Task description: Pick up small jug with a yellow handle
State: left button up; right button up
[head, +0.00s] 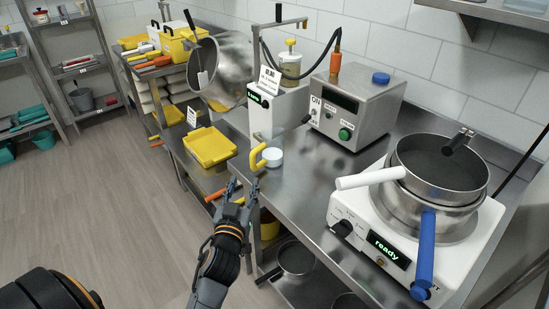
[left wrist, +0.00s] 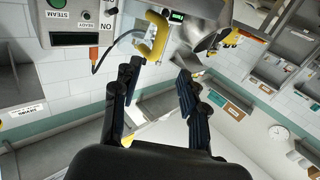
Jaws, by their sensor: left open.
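The small jug (head: 273,157) stands on the steel counter near its front edge, beside the white depositor unit. Its yellow handle (head: 256,158) points left, toward my left gripper. My left gripper (head: 243,185) is open and empty, just in front of the counter edge and a little short of the handle. In the left wrist view the yellow handle (left wrist: 156,38) shows beyond the open fingers (left wrist: 160,70), not between them. The jug's body is hard to make out there. My right gripper is not in view.
A yellow tray (head: 210,146) lies left of the jug. The depositor (head: 270,112) and a steel control box (head: 356,110) stand behind. A hot plate (head: 372,235) with stacked pots, with white and blue handles, stands right. Counter between the jug and hot plate is clear.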

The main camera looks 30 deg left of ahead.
aim_at(252, 162)
pick_arm(q)
jog(key=x, duration=0.5)
jog(key=shift+w+a+p, duration=0.1)
jog(key=shift+p, duration=0.2)
jog(key=shift+w+a, duration=0.1)
jog(key=shift+w, duration=0.25)
jog(key=p+x, duration=0.1)
jog(key=x, duration=0.3)
jog(key=shift+w, duration=0.35)
jog(key=shift+w+f, duration=0.1)
jog(key=shift+w, duration=0.2)
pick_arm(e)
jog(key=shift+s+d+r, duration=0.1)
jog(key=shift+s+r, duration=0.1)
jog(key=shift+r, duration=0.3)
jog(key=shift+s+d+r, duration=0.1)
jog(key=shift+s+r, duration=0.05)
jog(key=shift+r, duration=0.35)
pick_arm(q)
jog(key=shift+s, duration=0.1)
jog(key=shift+c, duration=0.3)
jog(key=c, duration=0.7)
grip_shut()
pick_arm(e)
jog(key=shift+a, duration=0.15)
